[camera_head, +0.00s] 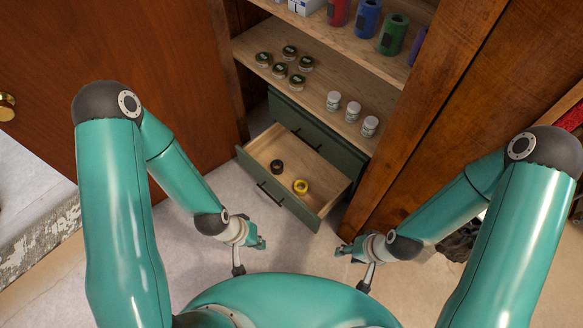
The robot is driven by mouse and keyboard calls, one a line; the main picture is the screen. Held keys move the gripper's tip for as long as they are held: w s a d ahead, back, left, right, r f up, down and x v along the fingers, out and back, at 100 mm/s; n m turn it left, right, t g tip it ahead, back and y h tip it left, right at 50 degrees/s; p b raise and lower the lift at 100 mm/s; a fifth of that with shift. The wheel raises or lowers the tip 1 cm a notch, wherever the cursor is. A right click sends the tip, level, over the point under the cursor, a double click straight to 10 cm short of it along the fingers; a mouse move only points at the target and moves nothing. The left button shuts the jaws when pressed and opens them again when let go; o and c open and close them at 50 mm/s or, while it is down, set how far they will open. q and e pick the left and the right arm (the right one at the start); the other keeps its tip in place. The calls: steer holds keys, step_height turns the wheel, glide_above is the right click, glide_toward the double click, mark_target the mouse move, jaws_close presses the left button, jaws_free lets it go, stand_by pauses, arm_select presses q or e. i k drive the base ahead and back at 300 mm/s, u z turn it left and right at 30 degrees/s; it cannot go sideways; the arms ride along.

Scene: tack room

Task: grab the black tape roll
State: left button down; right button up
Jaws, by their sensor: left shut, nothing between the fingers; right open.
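The black tape roll (277,166) lies in the open lower drawer (264,158), toward its left side. A yellow tape roll (300,187) lies in the same drawer, to the right and nearer the front. My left gripper (260,243) is shut and empty, in front of the drawer and below it in the picture. My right gripper (341,252) is open and empty, to the right of the drawer's front corner. Both grippers are apart from the tape rolls.
A closed green drawer (318,135) sits above the open one. Shelves hold several jars (280,71), white bottles (353,112) and coloured rolls (393,34). Wooden doors (185,60) stand either side. The floor before the drawer is clear.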

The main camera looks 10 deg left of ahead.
mark_target(278, 171)
steer(key=u, duration=0.15)
steer(key=i, duration=0.2)
steer(key=z, duration=2.7)
steer(key=k, duration=0.25)
steer(key=u, duration=0.1)
steer(key=k, duration=1.4)
steer(key=u, duration=1.65)
steer(key=i, duration=1)
steer(key=z, duration=0.05)
